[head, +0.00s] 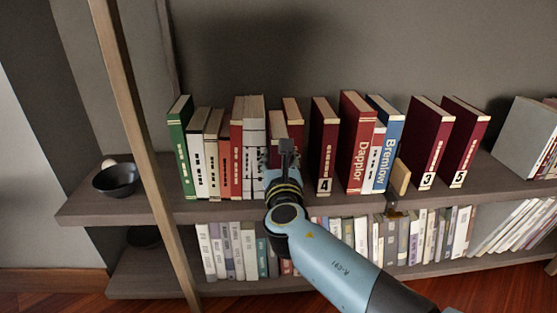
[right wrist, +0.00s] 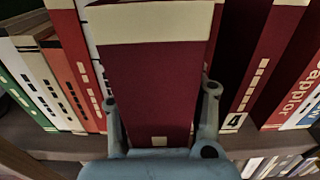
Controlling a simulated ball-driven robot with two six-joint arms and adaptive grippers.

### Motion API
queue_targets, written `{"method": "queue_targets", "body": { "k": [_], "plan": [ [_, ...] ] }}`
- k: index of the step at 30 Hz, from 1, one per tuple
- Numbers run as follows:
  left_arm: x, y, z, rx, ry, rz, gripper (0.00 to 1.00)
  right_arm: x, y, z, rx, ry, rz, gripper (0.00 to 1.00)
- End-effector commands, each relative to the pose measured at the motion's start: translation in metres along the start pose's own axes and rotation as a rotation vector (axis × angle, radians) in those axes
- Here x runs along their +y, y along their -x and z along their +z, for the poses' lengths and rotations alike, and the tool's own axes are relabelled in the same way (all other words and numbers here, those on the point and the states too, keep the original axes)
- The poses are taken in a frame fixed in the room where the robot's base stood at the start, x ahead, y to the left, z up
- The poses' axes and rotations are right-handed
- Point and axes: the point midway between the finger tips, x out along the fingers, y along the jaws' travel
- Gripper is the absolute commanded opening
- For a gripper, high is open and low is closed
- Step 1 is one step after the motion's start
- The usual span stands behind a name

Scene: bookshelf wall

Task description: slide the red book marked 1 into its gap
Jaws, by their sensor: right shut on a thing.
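A dark red book (right wrist: 153,80) with a cream top edge is between the two fingers of my right gripper (right wrist: 161,97). It stands about upright with its spine toward the wrist camera; a small pale label shows low on the spine, and no number can be read. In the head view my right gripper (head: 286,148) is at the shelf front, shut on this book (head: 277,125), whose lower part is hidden. Beside it are white-spined books (head: 253,140) on the left and another dark red book (head: 294,112) on the right. My left gripper is not in view.
Dark red books marked 4 (head: 322,145), 3 (head: 425,140) and 5 (head: 461,140) stand farther right on the upper shelf (head: 230,212). A small tan block (head: 400,177) is at the shelf's front. A dark bowl (head: 116,180) and a wooden post (head: 140,150) are at left.

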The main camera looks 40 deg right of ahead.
Motion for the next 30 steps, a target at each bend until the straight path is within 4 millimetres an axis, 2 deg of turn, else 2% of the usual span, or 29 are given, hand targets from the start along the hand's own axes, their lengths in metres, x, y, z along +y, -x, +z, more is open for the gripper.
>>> {"method": "queue_targets", "body": {
  "k": [27, 28, 30],
  "plan": [
    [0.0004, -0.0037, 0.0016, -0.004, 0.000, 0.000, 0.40, 0.0005, -0.0030, -0.0017, -0.004, -0.001, 0.000, 0.00],
    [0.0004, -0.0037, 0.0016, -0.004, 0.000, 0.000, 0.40, 0.0005, -0.0030, -0.0017, -0.004, -0.001, 0.000, 0.37],
    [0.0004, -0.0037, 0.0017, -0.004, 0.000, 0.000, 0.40, 0.0005, -0.0029, -0.0020, -0.004, -0.001, 0.000, 0.46]
  ]
}}
